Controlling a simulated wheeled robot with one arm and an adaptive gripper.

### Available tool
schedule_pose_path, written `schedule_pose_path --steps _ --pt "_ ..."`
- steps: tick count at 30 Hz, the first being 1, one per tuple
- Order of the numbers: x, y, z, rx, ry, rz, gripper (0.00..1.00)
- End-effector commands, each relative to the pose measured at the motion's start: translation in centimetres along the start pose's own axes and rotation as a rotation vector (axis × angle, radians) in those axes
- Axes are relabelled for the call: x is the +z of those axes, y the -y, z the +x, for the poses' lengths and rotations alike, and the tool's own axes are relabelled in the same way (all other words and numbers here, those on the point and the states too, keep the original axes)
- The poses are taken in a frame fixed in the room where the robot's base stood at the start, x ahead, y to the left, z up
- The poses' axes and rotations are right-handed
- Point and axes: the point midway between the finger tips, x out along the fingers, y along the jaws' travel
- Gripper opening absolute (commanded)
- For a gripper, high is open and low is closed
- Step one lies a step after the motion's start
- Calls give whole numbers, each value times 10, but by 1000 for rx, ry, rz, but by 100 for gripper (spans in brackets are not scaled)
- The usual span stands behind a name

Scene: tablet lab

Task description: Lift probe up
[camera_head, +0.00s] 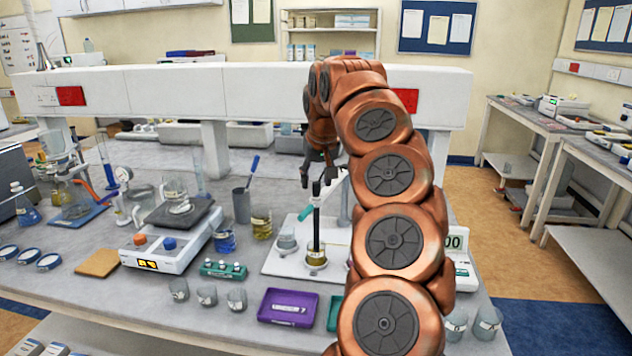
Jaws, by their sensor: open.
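The probe (316,222) is a dark, thin upright rod. Its lower end is in a small beaker of yellow-brown liquid (316,259). The beaker stands on a white base plate (285,266) at the middle of the bench. My gripper (317,177) points down at the probe's top end, with its dark fingers apart. The probe's top shows between or just below the fingertips; I cannot tell whether they touch it. My copper arm hides part of the meter (456,241) to the right, whose display shows at its edge.
A hotplate stirrer (165,250) with a flask stands left. A dark cup (241,205) with a blue pen, a green tube rack (223,269) and a purple tray (288,307) are nearby. Small empty beakers (207,294) stand in front. A white raised shelf (170,92) spans the back.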

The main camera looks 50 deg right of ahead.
Motion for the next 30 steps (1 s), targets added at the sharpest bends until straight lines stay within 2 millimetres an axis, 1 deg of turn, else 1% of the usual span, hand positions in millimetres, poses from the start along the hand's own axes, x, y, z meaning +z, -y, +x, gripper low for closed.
schedule_pose_path --steps 3,6,16,27,29,30 --pt "0 0 10 0 0 0 46" --pt "0 0 16 -1 -2 1 46" --pt "0 0 18 0 -3 1 45" --pt "0 0 18 0 -2 1 7" --pt "0 0 18 0 -2 1 0" --pt "0 0 18 -1 -2 1 0"
